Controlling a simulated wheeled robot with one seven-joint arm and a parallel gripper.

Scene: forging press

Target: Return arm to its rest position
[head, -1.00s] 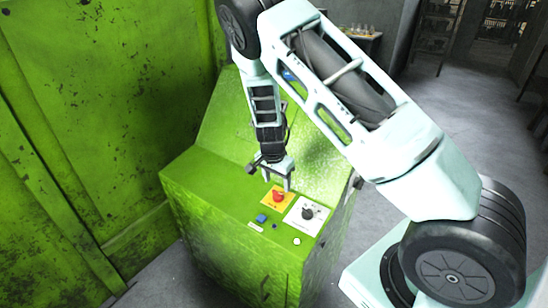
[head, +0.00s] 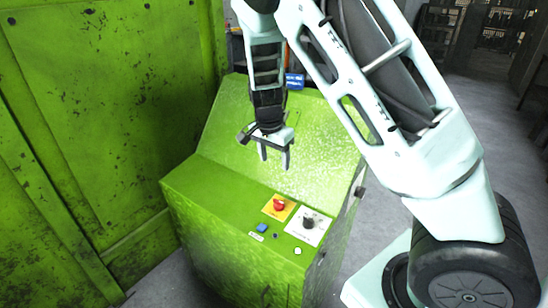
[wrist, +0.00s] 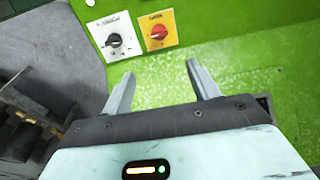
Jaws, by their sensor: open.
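My gripper (head: 274,161) hangs above the sloped back panel of the green control console (head: 215,205). It is open, with nothing between its fingers. In the wrist view my gripper (wrist: 164,90) shows its two fingers apart over the bare green surface. The red knob on its yellow plate (head: 279,203) and the black knob on its white plate (head: 308,222) lie below and in front of the gripper, apart from it. Both knobs also show at the top of the wrist view, the black one (wrist: 115,40) left of the red one (wrist: 158,31).
A blue button (head: 262,228) and a pale button (head: 297,251) sit on the console top. A worn green machine wall (head: 110,120) stands close on the left. Grey floor (head: 490,130) is open on the right. Shelves (head: 490,35) stand far back.

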